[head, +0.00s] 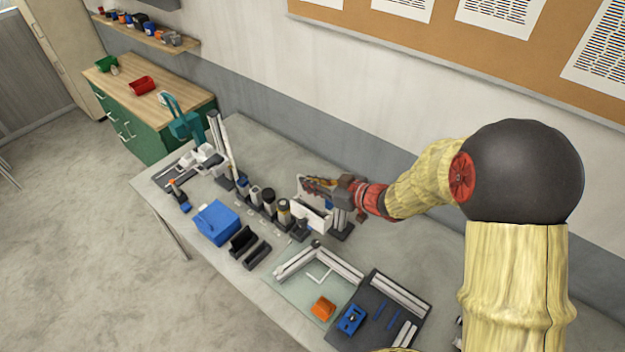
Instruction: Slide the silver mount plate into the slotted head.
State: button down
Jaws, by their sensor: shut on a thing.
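My gripper (312,187) reaches in from the right over the back of the table. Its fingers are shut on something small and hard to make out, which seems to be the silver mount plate. A pale upright piece (301,183) shows at the fingertips, and I cannot tell whether it is part of the plate. Just below stands a white panel (309,217) with dark parts around it. I cannot single out the slotted head at this size; my gripper may hide it.
A row of dark cylinders (269,201) stands left of my gripper. A blue box (215,222), black holders (243,241) and a teal device (184,125) are further left. In front lie a pale mat (290,292) with white bars and a dark tray (376,331). The wall is close behind.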

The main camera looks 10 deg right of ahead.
aim_at(312, 205)
jog(key=shift+f+b, duration=1.5)
jog(key=shift+f, duration=0.5)
jog(key=shift+s+r+p, duration=0.1)
jog(key=shift+p, duration=0.3)
jog(key=shift+f+b, duration=0.5)
jog(key=shift+f, duration=0.2)
jog(key=c, duration=2.2)
grip_release()
jog(key=shift+s+d, duration=0.1)
jog(key=p+v, duration=0.6)
jog(key=v, duration=0.4)
jog(key=shift+s+d, duration=0.25)
jog(key=shift+s, duration=0.05)
